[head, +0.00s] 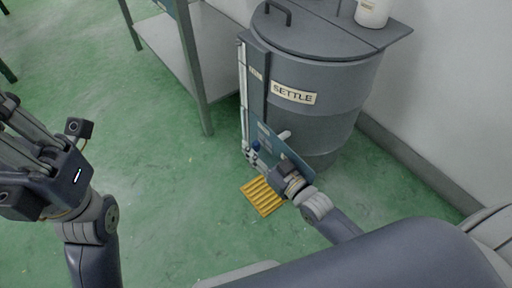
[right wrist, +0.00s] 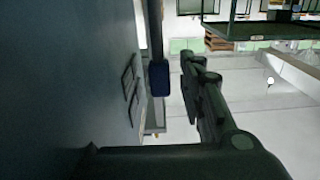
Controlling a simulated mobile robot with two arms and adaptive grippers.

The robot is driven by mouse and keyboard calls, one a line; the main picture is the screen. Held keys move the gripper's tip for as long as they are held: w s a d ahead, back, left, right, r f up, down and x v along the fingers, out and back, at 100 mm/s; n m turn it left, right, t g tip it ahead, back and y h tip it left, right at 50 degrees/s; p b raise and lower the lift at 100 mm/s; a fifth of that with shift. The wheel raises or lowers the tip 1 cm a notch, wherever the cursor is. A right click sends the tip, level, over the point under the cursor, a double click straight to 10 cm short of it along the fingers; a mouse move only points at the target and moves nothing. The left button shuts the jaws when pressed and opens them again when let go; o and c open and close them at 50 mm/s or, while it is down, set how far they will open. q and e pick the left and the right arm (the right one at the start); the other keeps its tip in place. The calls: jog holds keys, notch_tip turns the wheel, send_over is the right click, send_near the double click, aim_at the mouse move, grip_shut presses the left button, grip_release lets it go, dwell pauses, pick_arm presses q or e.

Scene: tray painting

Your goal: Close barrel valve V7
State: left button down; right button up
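A grey barrel labelled SETTLE (head: 330,112) stands at the upper right in the head view. A flat blue-grey panel with a white upright tube (head: 243,95) is on its front left. Low on the panel is a small blue part (head: 256,146), beside white fittings. My right gripper (head: 277,172) is low by the panel, close to these fittings. In the right wrist view a dark bar with a blue end (right wrist: 159,78) hangs left of my gripper's visible finger parts (right wrist: 203,90), with a gap between. No V7 label is readable. My left gripper (head: 22,150) is at the left edge, its fingertips cut off.
A yellow ribbed tray (head: 264,197) lies on the green floor below the panel. A grey metal bench (head: 190,45) stands left of the barrel. A white container (head: 373,12) sits on the barrel's top. The wall is at right; the floor at centre left is clear.

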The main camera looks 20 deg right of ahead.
jog(key=shift+w+a, duration=0.1)
jog(key=shift+w, duration=0.25)
grip_shut()
